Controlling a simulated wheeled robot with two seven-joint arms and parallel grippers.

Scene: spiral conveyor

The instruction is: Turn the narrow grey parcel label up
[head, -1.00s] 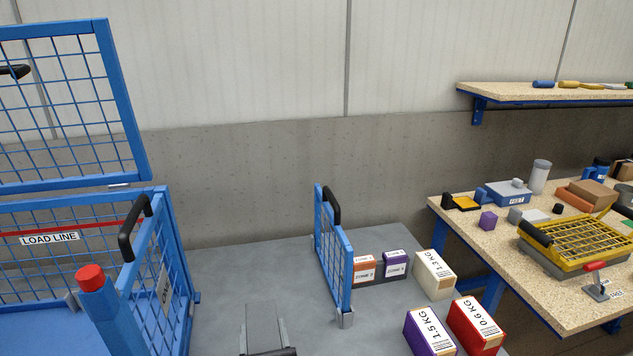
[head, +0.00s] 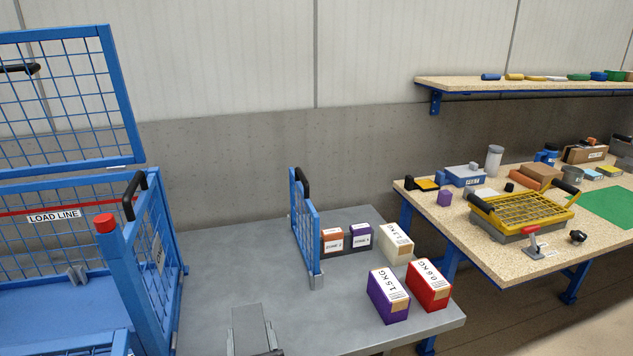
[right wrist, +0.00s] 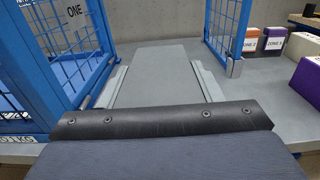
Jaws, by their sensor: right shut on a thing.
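The narrow grey parcel (head: 248,320) is at the bottom of the head view, in front of the grey table. It also shows in the right wrist view (right wrist: 163,68) as a long slab pointing away from me. My right gripper (head: 251,334) is shut on it, with light grey fingers along its two long sides. The face turned toward the cameras is plain grey, with no label on it. The parcel's other faces are hidden. Whether its underside touches the table is unclear. My left gripper is not in view.
A blue mesh cage (head: 122,265) stands at left. A blue mesh gate (head: 305,230) stands on the grey table (head: 215,265). Right of it are orange, purple, white and red (head: 428,287) parcels. A workbench (head: 470,222) lies farther right. The table between cage and gate is clear.

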